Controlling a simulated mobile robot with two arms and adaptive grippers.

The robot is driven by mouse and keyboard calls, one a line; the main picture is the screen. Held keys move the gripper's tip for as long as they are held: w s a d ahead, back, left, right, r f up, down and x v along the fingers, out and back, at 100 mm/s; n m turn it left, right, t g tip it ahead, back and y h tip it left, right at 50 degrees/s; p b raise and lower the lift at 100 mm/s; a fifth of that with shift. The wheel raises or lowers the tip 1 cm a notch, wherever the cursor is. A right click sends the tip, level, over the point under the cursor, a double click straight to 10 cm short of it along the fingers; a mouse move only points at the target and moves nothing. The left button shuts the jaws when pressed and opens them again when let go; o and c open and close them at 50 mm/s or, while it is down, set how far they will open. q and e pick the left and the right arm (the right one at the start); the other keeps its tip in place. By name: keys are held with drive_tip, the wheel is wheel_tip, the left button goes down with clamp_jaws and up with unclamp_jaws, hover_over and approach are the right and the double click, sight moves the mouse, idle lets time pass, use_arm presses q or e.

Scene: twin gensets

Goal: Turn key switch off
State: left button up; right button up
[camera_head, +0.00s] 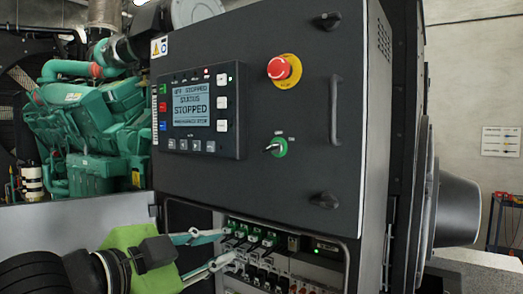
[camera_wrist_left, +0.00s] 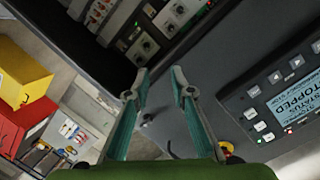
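The key switch (camera_head: 274,147) is a small switch on a round green plate, low on the dark control panel door (camera_head: 260,185), with its lever or key pointing left. My left gripper (camera_head: 229,246) is open and empty, below and left of the switch, in front of the lower row of breakers. In the left wrist view its two fingers (camera_wrist_left: 158,88) are apart with nothing between the tips. I cannot make out the key switch there; a finger may hide it. My right gripper is not in view.
A red emergency stop button (camera_head: 280,68) sits above the switch, and a door handle (camera_head: 335,108) stands out to its right. The display (camera_head: 198,108) reads STOPPED. Green-tabbed breakers (camera_head: 252,236) lie below the door. Yellow (camera_wrist_left: 20,75) and red boxes (camera_wrist_left: 15,128) show in the wrist view.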

sight(266, 150)
use_arm(q)
drive_tip(key=s+r+m+t+h, duration=0.15)
drive_tip(key=s+r, duration=0.25)
drive_tip(key=r, duration=0.4)
drive_tip(key=s+r+m, duration=0.3)
drive_tip(key=s+r, duration=0.1)
drive_tip(key=r, duration=0.4)
drive_tip(key=p+x, duration=0.3)
drive_tip(key=x, duration=1)
drive_tip(key=shift+d+r+p, duration=0.1)
drive_tip(key=shift+p, duration=0.25)
drive_tip(key=shift+w+d, duration=0.35)
drive_tip(key=shift+w, duration=0.2)
clamp_jaws()
